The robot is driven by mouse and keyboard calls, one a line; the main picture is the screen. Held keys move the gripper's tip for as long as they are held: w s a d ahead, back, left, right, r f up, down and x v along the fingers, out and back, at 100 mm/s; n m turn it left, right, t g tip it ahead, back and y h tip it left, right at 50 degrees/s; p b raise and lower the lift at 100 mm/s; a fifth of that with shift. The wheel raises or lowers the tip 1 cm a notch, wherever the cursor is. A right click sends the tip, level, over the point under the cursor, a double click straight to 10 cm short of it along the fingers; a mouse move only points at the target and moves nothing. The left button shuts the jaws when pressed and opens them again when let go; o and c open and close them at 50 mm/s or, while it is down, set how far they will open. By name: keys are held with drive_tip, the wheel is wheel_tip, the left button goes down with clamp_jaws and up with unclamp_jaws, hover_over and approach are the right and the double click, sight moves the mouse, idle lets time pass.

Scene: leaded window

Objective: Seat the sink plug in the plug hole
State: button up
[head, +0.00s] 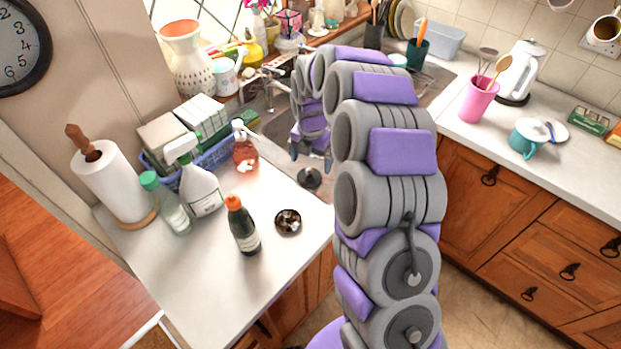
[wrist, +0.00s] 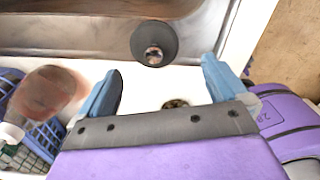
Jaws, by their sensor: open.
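A dark grey round sink plug (head: 309,178) with a small raised centre shows just below my gripper, by the near edge of the sink (head: 270,107). In the wrist view the plug (wrist: 138,42) is a dark disc with a shiny centre, against the steel near the sink's edge. My gripper (head: 311,160) points down above it. In the wrist view its blue fingers (wrist: 162,66) are spread apart with nothing between them, and the plug appears just beyond the tips. I cannot make out the plug hole; my arm hides much of the sink.
A small dark dish (head: 288,221) and an orange-capped bottle (head: 243,226) stand on the near counter. A red soap bottle (head: 244,152), spray bottle (head: 201,187) and blue basket (head: 215,153) stand left of my gripper. The counter's front left is clear.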

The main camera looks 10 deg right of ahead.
sight(308, 170)
drive_tip(key=shift+a+f, duration=0.25)
drive_tip(key=shift+f, duration=0.3)
drive_tip(key=f, duration=0.1)
drive_tip(key=f+b, duration=0.1)
drive_tip(key=f, duration=0.2)
drive_tip(key=shift+w+a+f+b, duration=0.1)
drive_tip(key=shift+w+f+b, duration=0.15)
drive_tip(key=shift+w+b, duration=0.1)
drive_tip(key=shift+f, duration=0.2)
drive_tip(key=shift+d, duration=0.2)
drive_tip(key=shift+c, duration=0.4)
drive_tip(key=shift+a, duration=0.15)
drive_tip(key=c, duration=0.9)
